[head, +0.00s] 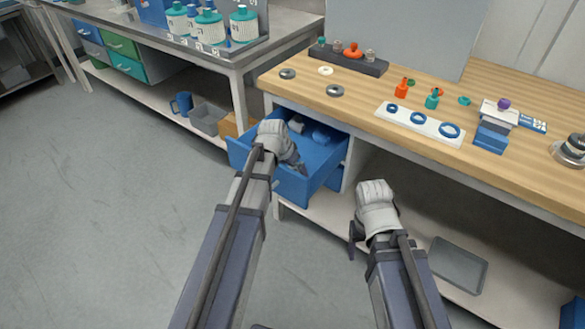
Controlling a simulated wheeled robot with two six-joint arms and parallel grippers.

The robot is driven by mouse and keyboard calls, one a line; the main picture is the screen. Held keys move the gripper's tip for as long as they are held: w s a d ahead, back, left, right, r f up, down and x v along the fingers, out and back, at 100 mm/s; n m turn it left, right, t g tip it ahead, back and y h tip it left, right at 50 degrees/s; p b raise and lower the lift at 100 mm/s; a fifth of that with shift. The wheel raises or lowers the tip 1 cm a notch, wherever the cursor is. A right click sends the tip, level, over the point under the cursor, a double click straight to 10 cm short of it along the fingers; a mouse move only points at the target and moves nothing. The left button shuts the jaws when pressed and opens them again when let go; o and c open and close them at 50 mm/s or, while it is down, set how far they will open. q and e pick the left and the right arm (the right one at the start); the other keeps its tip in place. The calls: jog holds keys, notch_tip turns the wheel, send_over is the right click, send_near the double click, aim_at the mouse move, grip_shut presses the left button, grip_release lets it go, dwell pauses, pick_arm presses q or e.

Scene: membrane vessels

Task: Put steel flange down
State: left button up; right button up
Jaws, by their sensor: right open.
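Either could be the steel flange; I cannot tell which. My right gripper (354,241) is open, low in front of the bench, below the top's front edge and away from both rings. No object shows in it. My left gripper (301,168) is at the open blue drawer (291,186), partly hidden by its own wrist. Whether its jaws are open or hold anything is unclear.
The bench top (395,78) also carries a white strip (433,124) with blue rings, small orange and teal bottles, and a metal stack (572,149) at right. A grey tray (458,265) lies on the lower shelf.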

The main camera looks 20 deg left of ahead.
pick_arm(q)
jog(key=p+v, duration=1)
jog(key=v, duration=0.2)
jog(key=shift+w, duration=0.1)
dwell(0.8)
